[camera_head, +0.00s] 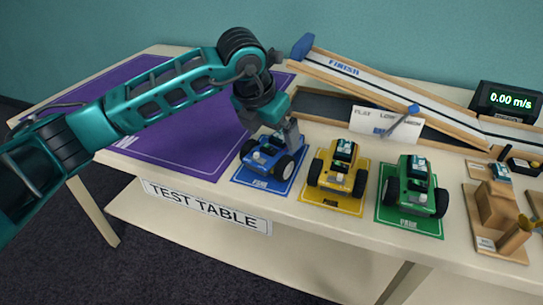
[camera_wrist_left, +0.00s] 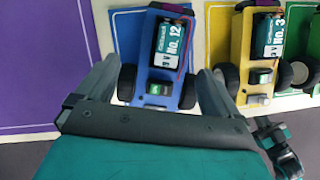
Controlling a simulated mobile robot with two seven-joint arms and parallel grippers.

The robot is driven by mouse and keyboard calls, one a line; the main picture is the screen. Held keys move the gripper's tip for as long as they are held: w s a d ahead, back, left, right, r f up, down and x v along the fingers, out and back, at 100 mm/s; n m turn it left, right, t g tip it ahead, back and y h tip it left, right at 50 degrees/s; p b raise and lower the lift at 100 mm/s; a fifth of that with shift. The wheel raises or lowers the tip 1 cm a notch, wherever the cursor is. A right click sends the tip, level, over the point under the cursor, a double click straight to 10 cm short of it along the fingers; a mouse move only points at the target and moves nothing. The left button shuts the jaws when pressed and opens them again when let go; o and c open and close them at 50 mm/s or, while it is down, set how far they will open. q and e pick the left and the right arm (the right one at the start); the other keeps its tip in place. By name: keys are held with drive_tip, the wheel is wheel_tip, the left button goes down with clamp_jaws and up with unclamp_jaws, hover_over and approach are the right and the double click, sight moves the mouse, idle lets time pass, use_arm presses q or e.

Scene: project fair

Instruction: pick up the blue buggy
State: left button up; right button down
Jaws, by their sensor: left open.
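The blue buggy (camera_head: 268,157) stands on its blue mat (camera_head: 253,180) near the table's front edge. In the left wrist view the blue buggy (camera_wrist_left: 159,68) shows its battery marked No. 12 and dark wheels. My left gripper (camera_head: 287,134) is over the buggy, coming from above and behind in the head view. In the left wrist view the open left gripper (camera_wrist_left: 157,88) has one finger on each side of the buggy's near end. I cannot tell whether the fingers touch it.
A yellow buggy (camera_head: 338,170) stands close to the right on a yellow mat, with a green buggy (camera_head: 415,188) beyond it. A wooden ramp (camera_head: 370,85) and a speed display (camera_head: 508,101) are behind. The purple mat (camera_head: 150,130) at left is clear.

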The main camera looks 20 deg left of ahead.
sight(279, 142)
use_arm(q)
drive_tip(key=x, duration=0.2)
drive_tip(key=b+x, duration=0.1)
drive_tip(key=x, duration=0.2)
drive_tip(key=shift+w+d+f+b, duration=0.25)
drive_tip(key=shift+w+d+b, duration=0.05)
drive_tip(key=shift+w+d, duration=0.05)
drive_tip(key=c, duration=0.9)
